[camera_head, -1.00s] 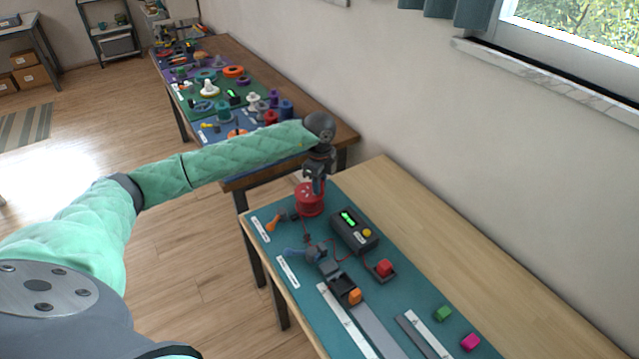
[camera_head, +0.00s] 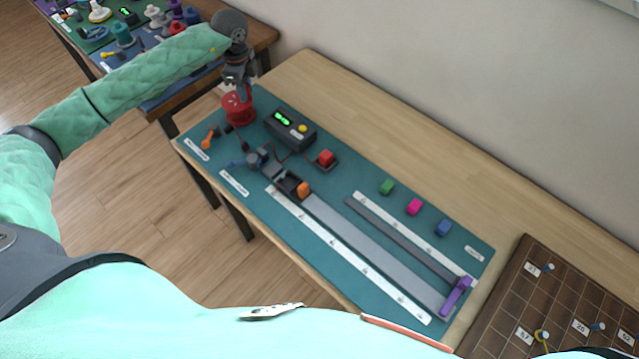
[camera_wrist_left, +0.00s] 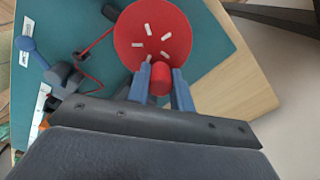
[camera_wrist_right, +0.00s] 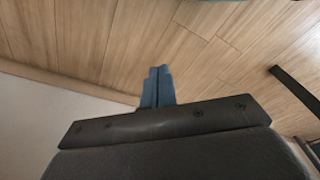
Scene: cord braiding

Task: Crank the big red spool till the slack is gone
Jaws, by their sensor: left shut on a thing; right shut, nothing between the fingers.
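The big red spool (camera_head: 238,109) stands at the far left corner of the teal mat (camera_head: 350,262). In the left wrist view the spool (camera_wrist_left: 178,32) shows its round red top with several white marks and a red crank knob (camera_wrist_left: 161,78) near its rim. My left gripper (camera_head: 240,88) is above the spool; in its wrist view its blue fingers (camera_wrist_left: 163,82) are shut on the knob from both sides. A thin red cord (camera_wrist_left: 96,80) runs from the spool's side toward grey parts on the mat. My right gripper (camera_wrist_right: 158,88) is shut and empty, with floor and wall behind it.
A dark box with a green display (camera_head: 290,127) stands right of the spool. An orange-handled tool (camera_head: 209,136), a red block (camera_head: 326,157), a grey rail (camera_head: 375,250) and small coloured blocks (camera_head: 414,206) are on the mat. A brown grid board (camera_head: 510,290) lies at the right.

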